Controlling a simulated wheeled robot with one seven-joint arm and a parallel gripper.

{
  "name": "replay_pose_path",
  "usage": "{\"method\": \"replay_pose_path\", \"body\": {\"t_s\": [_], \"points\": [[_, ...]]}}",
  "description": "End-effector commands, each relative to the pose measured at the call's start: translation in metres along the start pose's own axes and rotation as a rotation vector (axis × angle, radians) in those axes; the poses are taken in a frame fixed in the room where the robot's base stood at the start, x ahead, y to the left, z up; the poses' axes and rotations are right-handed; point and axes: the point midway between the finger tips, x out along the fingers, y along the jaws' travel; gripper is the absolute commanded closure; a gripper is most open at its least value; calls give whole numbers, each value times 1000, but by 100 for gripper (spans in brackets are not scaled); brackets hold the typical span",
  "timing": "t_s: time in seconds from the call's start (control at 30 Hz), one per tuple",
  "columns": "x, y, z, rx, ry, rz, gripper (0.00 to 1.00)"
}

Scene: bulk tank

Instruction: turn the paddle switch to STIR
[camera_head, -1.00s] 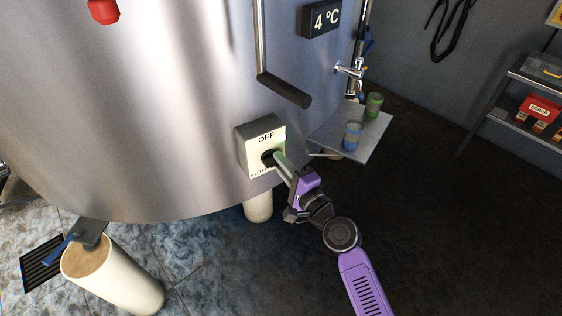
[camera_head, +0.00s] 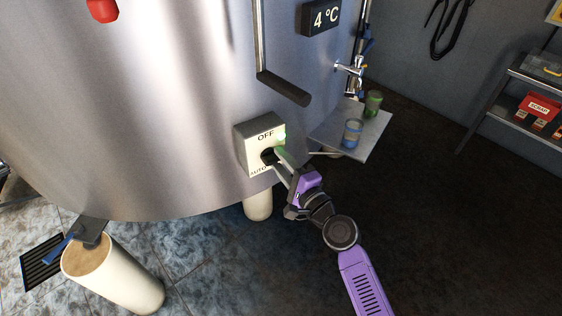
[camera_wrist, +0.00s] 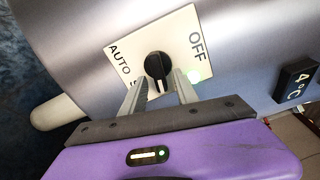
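The paddle switch is a black knob (camera_wrist: 156,70) on a pale square plate (camera_wrist: 178,35) on the tank's side. In the wrist view OFF and AUTO are readable, and a third label starting with S is mostly hidden behind a finger. The knob's long axis runs roughly up and down in that view. My gripper (camera_wrist: 161,88) is open, with one finger at each side of the knob's near end; I cannot tell whether they touch it. In the head view my gripper (camera_head: 279,161) reaches the plate's front and partly hides the knob.
A small shelf (camera_head: 372,140) with a blue cup (camera_head: 352,133) and a green cup (camera_head: 373,103) juts out at right. A white leg (camera_head: 258,205) stands below.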

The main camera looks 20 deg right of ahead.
Motion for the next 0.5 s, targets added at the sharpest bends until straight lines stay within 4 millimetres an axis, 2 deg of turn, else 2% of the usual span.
{"method": "replay_pose_path", "body": {"t_s": [0.13,0.23,0.5], "points": [[-2,0,0,-1,-1,0,64],[-11,1,0,-1,0,0,64],[-54,2,0,0,1,1,64]]}}
